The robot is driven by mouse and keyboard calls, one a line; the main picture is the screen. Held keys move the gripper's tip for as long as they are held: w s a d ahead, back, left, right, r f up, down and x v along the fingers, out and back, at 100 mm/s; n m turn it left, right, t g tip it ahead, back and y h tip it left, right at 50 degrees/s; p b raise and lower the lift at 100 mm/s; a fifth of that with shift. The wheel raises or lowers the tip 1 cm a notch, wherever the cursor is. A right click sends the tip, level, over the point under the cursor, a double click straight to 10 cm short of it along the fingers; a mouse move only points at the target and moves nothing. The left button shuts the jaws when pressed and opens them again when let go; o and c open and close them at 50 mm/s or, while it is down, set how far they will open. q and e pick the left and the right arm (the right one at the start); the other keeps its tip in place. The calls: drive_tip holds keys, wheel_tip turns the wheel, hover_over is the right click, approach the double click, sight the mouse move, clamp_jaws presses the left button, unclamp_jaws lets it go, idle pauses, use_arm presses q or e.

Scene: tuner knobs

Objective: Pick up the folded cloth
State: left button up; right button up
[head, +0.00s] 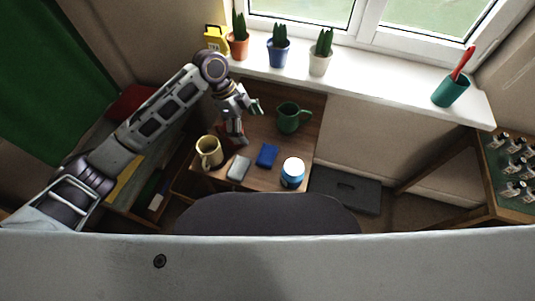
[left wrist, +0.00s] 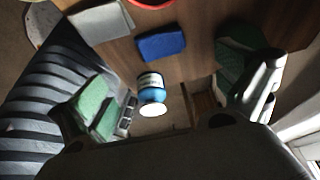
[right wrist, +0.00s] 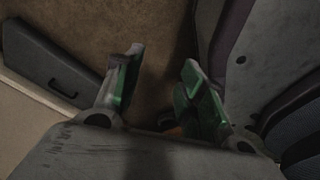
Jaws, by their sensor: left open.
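A pale grey flat piece that looks like the folded cloth (head: 238,168) lies on the wooden table near its front edge. It also shows at the upper left of the left wrist view (left wrist: 100,22). A blue block (head: 267,155) lies just right of it, apart from it. My left gripper (head: 247,120) is open and empty above the table, behind the cloth and the blue block. In the left wrist view, its fingers (left wrist: 190,95) are spread wide and the cloth lies outside them. My right gripper (right wrist: 163,60) is open and empty over brown floor.
On the table (head: 262,183) stand a yellow mug (head: 209,151), a green mug (head: 289,117) and a blue jar with a white top (head: 292,173). A red thing (head: 228,127) is partly hidden by my left gripper. A dark chair back (head: 268,214) stands before the table.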

use_arm(q)
hover_over(265, 152)
drive_tip(key=a, duration=0.3)
drive_tip(key=f, duration=0.4)
drive_tip(key=f+b, duration=0.1)
drive_tip(key=f, duration=0.1)
drive_tip(key=shift+w+d+f, duration=0.25)
drive_tip(key=shift+w+f, duration=0.05)
drive_tip(key=shift+f, duration=0.1)
drive_tip(key=shift+d+f, duration=0.25)
drive_tip(key=shift+f, duration=0.3)
use_arm(e)
drive_tip(key=shift+w+a+r, duration=0.15)
drive_tip(key=shift+w+a, duration=0.15)
drive_tip(key=shift+w, duration=0.2)
drive_tip(key=shift+w+a+r, duration=0.1)
drive_tip(key=shift+w+a, duration=0.15)
drive_tip(key=shift+w, duration=0.25)
drive_tip(key=shift+s, duration=0.1)
